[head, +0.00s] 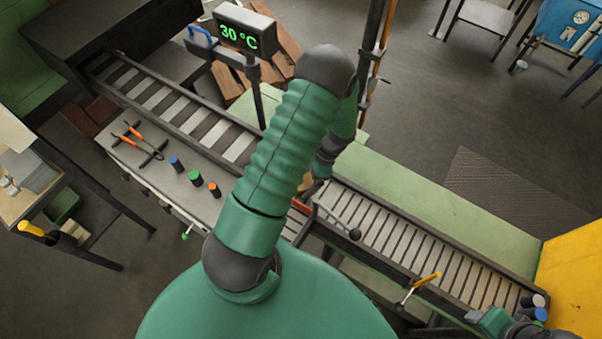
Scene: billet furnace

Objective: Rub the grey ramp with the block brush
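A dark grey textured plate (505,185) lies on the floor at the right, beyond the green bench; it may be the grey ramp, but I cannot be sure. I cannot make out the block brush. A green ribbed arm of mine crosses the middle and folds back down at its far end. I see no gripper fingers there; they may be hidden behind the arm. A small red part (301,205) shows beside the arm, too covered to name.
A slatted conveyor (390,235) runs from upper left to lower right. A grey bench (150,180) holds pliers and several capped pegs. A display (243,30) reads 30 °C. Open floor lies at upper right.

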